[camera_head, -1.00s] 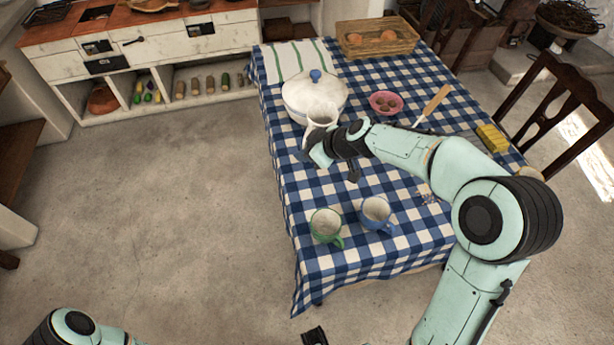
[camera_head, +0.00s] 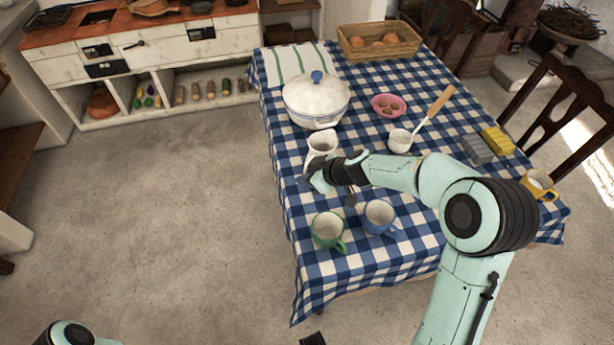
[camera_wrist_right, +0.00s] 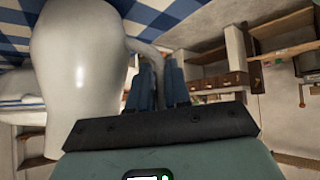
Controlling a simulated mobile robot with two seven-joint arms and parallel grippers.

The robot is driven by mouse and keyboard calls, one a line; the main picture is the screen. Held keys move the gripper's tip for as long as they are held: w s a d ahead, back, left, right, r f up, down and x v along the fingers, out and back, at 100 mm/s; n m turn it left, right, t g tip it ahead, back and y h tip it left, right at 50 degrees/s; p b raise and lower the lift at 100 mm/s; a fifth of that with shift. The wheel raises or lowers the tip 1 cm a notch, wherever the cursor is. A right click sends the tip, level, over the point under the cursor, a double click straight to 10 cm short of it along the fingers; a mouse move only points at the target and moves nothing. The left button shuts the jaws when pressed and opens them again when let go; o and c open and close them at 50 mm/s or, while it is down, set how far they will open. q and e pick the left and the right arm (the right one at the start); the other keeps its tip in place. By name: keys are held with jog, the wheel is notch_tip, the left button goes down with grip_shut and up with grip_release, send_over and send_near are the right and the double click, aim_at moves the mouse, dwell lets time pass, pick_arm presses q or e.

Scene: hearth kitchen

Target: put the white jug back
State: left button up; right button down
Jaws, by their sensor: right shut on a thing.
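The white jug (camera_head: 321,144) is in front of the lidded white tureen (camera_head: 316,98) on the checked table (camera_head: 300,250). It looks upright; I cannot tell whether its base touches the cloth. My right gripper (camera_head: 322,180) is at the jug's near side. In the right wrist view the jug (camera_wrist_right: 80,75) fills the left, and its handle runs between the fingers of my right gripper (camera_wrist_right: 158,88), which is shut on it. A dark ridged piece at the bottom edge of the head view looks like part of my left gripper (camera_head: 312,340); its fingers cannot be made out.
A green mug (camera_head: 328,230) and a blue mug (camera_head: 378,216) stand near the jug. A ladle (camera_head: 400,141), pink bowl (camera_head: 388,105), yellow sponge (camera_head: 497,141), grey block (camera_head: 476,148) and yellow mug (camera_head: 538,184) lie to the right. The egg basket (camera_head: 378,41) is at the back.

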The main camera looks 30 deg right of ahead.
jog(key=c, duration=1.1)
grip_release()
jog(key=shift+f, duration=0.1)
jog(key=shift+s+d+r, duration=0.15)
jog(key=shift+s+r, duration=0.05)
jog(key=shift+r, duration=0.2)
jog(key=v, duration=1.1)
jog(key=shift+s, duration=0.15)
